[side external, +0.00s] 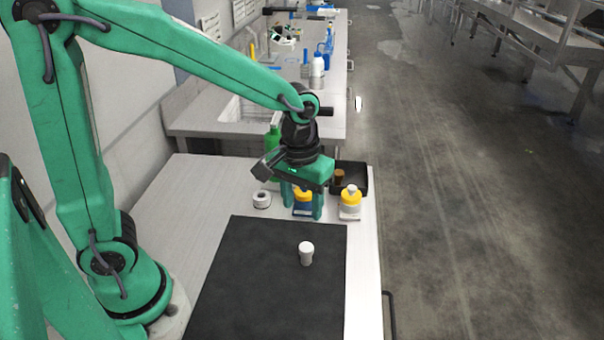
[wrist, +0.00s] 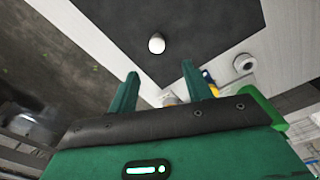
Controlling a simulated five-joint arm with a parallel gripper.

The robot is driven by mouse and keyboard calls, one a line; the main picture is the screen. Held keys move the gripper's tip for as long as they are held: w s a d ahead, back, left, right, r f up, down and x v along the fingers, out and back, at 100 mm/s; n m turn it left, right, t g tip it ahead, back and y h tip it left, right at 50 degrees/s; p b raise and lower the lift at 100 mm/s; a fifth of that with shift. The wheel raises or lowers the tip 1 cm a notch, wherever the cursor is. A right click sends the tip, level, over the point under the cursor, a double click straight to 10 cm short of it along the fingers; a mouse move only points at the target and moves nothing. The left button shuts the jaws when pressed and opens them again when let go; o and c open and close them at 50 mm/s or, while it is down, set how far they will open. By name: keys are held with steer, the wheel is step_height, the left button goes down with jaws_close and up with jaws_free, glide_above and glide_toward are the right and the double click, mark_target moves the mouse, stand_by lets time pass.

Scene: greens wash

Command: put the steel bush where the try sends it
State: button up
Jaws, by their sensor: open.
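A small pale piece (side external: 306,253) with a wider head stands upright on the black mat; in the wrist view this pale piece (wrist: 156,43) shows as a round top beyond my fingertips. A thick pale ring with a dark hole (side external: 262,199) lies on the bench left of my gripper; this ring (wrist: 244,63) also shows right of my fingers in the wrist view. I cannot tell for certain which is the steel bush. My gripper (side external: 302,208) points down over the bench behind the mat, open and with nothing visibly held. Its two green fingers (wrist: 160,72) are apart.
A blue bottle with yellow top (side external: 302,195) is partly hidden by my fingers. A white and yellow bottle (side external: 350,204) stands to the right. Behind are a black tray (side external: 361,172), a brown piece (side external: 339,177) and a green bottle (side external: 272,139). The mat (side external: 260,275) is mostly clear.

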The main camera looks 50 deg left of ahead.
steer(key=s+a+r+m+t, duration=0.3)
steer(key=s+a+r+t, duration=0.2)
steer(key=s+a+r, duration=0.2)
steer(key=shift+s+a+r+m, duration=0.2)
steer(key=shift+s+r+m, duration=0.2)
steer(key=shift+s+r, duration=1.1)
steer(key=shift+s+f, duration=0.3)
